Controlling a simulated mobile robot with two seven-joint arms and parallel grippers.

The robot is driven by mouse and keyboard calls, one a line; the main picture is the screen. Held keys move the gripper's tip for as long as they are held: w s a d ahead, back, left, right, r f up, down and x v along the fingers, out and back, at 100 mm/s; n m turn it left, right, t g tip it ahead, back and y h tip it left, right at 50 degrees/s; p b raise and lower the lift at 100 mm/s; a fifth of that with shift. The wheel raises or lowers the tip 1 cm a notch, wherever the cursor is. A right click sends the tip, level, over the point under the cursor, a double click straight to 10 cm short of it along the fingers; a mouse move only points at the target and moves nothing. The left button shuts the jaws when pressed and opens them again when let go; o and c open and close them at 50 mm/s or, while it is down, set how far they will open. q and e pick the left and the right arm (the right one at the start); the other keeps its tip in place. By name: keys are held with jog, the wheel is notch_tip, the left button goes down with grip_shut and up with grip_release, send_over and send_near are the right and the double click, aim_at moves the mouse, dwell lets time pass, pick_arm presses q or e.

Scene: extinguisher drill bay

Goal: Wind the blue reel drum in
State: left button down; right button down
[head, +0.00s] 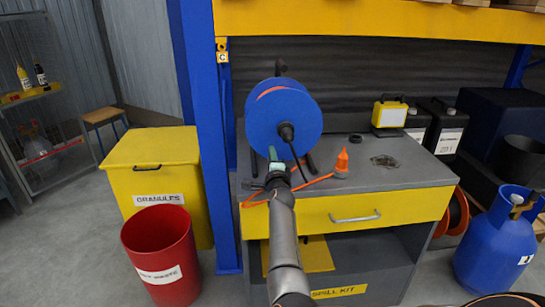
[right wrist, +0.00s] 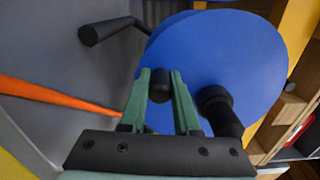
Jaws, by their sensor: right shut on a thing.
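The blue reel drum (head: 272,118) stands on the grey bench in a dark stand, with a black hub (head: 287,131) at the middle of its face. A band of orange shows at its rim. My right gripper (head: 275,160) is at the drum's lower edge. In the right wrist view, its green fingers (right wrist: 161,95) are shut on a dark knob (right wrist: 159,85) in front of the blue drum face (right wrist: 225,55). The hub (right wrist: 218,108) sticks out just right of the fingers. An orange line (head: 312,183) lies on the bench below the drum. My left gripper is out of view.
An orange cone-shaped piece (head: 342,162), a yellow lamp (head: 389,113) and black canisters (head: 445,125) stand on the bench (head: 400,178) to the right. A blue upright (head: 203,130) stands left of the drum. A red bin (head: 160,250) and blue cylinder (head: 492,245) are on the floor.

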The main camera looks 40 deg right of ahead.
jog(key=shift+f, duration=0.1)
jog(key=c, duration=0.6)
grip_release()
jog(key=shift+c, duration=0.2)
